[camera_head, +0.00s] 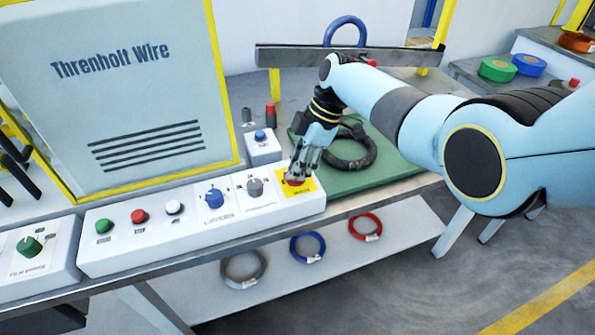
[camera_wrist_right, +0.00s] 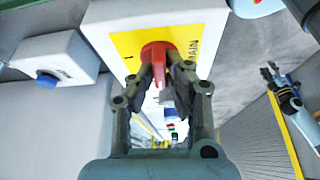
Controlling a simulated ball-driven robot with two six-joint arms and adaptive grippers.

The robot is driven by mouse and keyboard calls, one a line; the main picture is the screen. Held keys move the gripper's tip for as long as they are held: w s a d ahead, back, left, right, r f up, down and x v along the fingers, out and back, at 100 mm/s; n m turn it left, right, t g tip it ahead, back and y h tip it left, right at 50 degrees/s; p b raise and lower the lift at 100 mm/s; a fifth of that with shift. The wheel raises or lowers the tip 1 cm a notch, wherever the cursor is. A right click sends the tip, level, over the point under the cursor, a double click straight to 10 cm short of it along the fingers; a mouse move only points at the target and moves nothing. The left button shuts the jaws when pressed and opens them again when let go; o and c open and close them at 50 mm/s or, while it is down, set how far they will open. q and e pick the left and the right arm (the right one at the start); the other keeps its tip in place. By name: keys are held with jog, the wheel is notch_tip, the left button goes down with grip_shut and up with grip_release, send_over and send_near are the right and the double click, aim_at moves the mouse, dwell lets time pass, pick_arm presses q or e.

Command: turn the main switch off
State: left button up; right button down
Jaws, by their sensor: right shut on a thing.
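The main switch is a red knob (camera_head: 294,182) on a yellow plate (camera_head: 309,184) at the right end of the long white control panel. In the right wrist view the red knob (camera_wrist_right: 154,50) stands on the yellow plate (camera_wrist_right: 125,42), with an "I" mark to its left and "MAIN" to its right. My right gripper (camera_head: 299,173) reaches down from the right arm and is shut on the knob. In the wrist view its fingers (camera_wrist_right: 165,75) sit on either side of it. My left gripper (camera_wrist_right: 270,72) shows small at the right of the wrist view; its jaw state is unclear.
The panel (camera_head: 150,257) also carries green, red and white buttons, a blue knob (camera_head: 214,198) and a grey knob. A small box with a blue button (camera_head: 260,136) stands behind it. A dark coil (camera_head: 350,152) lies on the green mat (camera_head: 395,172). A metal beam (camera_head: 300,56) crosses behind.

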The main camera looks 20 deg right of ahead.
jog(key=shift+f+n+b, duration=0.15)
jog(key=shift+n+b, duration=0.15)
jog(key=shift+n, duration=0.2)
jog(key=shift+s, duration=0.1)
jog(key=c, duration=1.3)
grip_release()
jog(key=shift+c, duration=0.2)
jog(key=shift+w+d+r, duration=0.2)
jog(key=shift+r, duration=0.35)
jog(key=v, duration=1.1)
